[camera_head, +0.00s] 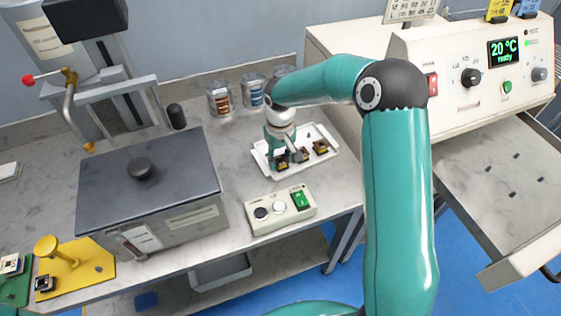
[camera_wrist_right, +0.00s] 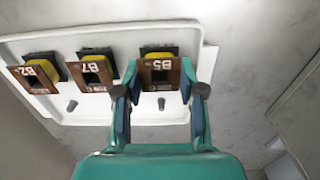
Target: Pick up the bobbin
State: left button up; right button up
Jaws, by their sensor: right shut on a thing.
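A white tray (camera_head: 330,132) on the bench holds several bobbins with brown labelled faces and yellow windings. In the right wrist view, the bobbins B2 (camera_wrist_right: 36,73), B7 (camera_wrist_right: 96,73) and B5 (camera_wrist_right: 160,72) stand in a row along the tray (camera_wrist_right: 160,115). My right gripper (camera_wrist_right: 158,82) has its fingers on both sides of bobbin B5 and is shut on it. B5 still appears level with the other bobbins, in or just over the tray. In the head view my right gripper (camera_head: 283,160) is over the tray's near left part, partly hiding it. My left gripper is not in view.
A dark-lidded tank (camera_head: 150,175) stands to the left. Several cans (camera_head: 219,98) stand behind the tray. An oven (camera_head: 475,80) with an open door is at the right.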

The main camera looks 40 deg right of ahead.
jog(key=shift+r, duration=0.1)
notch_tip(320, 180, up, 20)
jog(key=p, duration=0.1)
dwell(0.4)
dwell(0.5)
